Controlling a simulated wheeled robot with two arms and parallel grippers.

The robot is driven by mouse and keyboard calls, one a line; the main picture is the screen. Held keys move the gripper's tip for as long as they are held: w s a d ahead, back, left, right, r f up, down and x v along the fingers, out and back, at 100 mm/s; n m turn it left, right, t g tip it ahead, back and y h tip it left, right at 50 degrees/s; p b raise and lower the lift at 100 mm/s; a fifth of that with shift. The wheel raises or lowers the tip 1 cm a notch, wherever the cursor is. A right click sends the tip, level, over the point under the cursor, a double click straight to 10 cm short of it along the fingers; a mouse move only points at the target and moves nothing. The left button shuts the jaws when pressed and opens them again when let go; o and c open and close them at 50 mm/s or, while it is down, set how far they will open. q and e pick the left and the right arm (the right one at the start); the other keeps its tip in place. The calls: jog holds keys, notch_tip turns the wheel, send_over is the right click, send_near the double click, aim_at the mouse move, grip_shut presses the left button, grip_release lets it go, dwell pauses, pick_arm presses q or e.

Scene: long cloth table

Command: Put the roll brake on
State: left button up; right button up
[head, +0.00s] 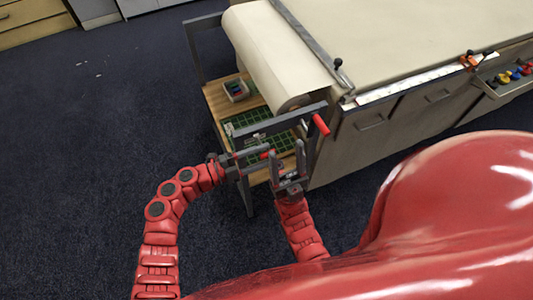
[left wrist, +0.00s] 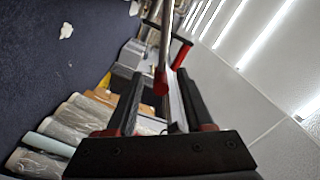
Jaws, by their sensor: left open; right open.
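The cloth roll (head: 270,55) hangs in a dark frame at the table's end. A red-handled lever (head: 320,124) is at the frame's near corner; I take it to be the roll brake, but cannot tell its setting. My left gripper (head: 262,158) is open just below the frame's near bar, its fingers pointing right. In the left wrist view a red grip (left wrist: 161,84) lies between or just beyond the finger tips, and another red handle (left wrist: 181,40) is farther off. My right gripper (head: 288,154) is open, fingers up, close right of the left one. Neither visibly holds anything.
A wooden shelf (head: 213,103) under the roll carries a small tray (head: 236,89) and green mats (head: 275,143). The cloth table (head: 400,40) extends right, with a drawer of coloured items (head: 515,76). Open carpet (head: 90,150) lies left.

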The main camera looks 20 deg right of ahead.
pick_arm(q)
jog(key=a+b, duration=0.3)
jog(key=a, duration=1.3)
jog(key=shift+s, duration=0.25)
